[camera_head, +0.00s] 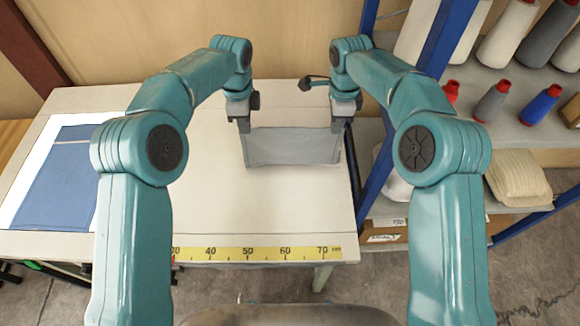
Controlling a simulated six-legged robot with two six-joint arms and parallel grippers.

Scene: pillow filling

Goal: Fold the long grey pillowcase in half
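The grey pillowcase (292,147) is on the far right part of the white table. It appears as a short, wide grey panel, with its upper edge running between my two grippers. My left gripper (244,127) is at its left upper corner and my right gripper (338,124) is at its right upper corner. Both point down and their fingers meet the cloth's corners. The fingers look closed on the cloth, though they are small in this view. Whether the lower part of the cloth lies folded beneath cannot be told.
A blue cloth (60,185) lies on a white sheet at the table's left. A yellow ruler strip (260,254) runs along the table's (230,215) front edge. A blue-framed shelf with thread cones (492,101) stands close on the right. The table's middle front is bare.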

